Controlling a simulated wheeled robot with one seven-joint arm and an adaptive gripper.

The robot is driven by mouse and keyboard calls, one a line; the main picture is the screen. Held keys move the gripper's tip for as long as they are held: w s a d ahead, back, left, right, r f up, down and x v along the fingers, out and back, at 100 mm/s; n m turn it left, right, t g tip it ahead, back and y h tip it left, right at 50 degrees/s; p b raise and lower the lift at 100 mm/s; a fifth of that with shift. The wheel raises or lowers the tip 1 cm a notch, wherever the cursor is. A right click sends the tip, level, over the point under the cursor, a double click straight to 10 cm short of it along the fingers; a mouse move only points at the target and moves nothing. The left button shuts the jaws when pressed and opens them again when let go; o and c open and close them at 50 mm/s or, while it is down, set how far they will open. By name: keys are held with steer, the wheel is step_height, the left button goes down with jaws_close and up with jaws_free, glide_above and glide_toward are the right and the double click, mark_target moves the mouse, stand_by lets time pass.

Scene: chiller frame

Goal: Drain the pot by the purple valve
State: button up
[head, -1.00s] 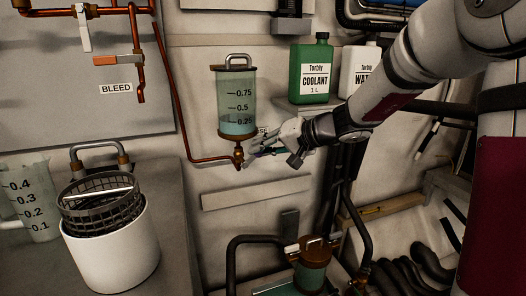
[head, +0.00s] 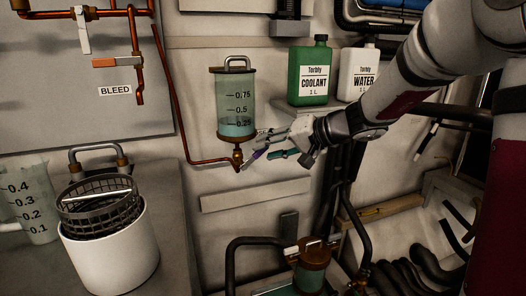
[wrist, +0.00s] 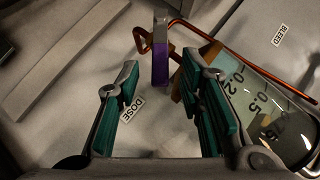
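The clear pot (head: 236,95) with 0.25, 0.5 and 0.75 marks hangs on the wall in the head view. Teal liquid (head: 236,126) stands in it near the 0.25 mark. The pot also shows at the right of the wrist view (wrist: 262,105). The purple valve handle (wrist: 160,67) is upright in the wrist view, beyond and between my fingertips. In the head view the purple handle (head: 258,155) juts right from below the pot. My gripper (head: 272,145) is open and empty, just right of the valve; its teal-padded fingers (wrist: 165,95) are spread apart.
A green coolant bottle (head: 308,72) and a white water bottle (head: 359,74) stand on a shelf near my arm. A copper pipe (head: 180,130) runs to the pot's outlet. A white bucket with a strainer (head: 112,260) and a measuring jug (head: 30,205) stand at left.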

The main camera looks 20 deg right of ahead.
steer(key=shift+v, duration=2.55)
steer(key=shift+f, duration=0.15)
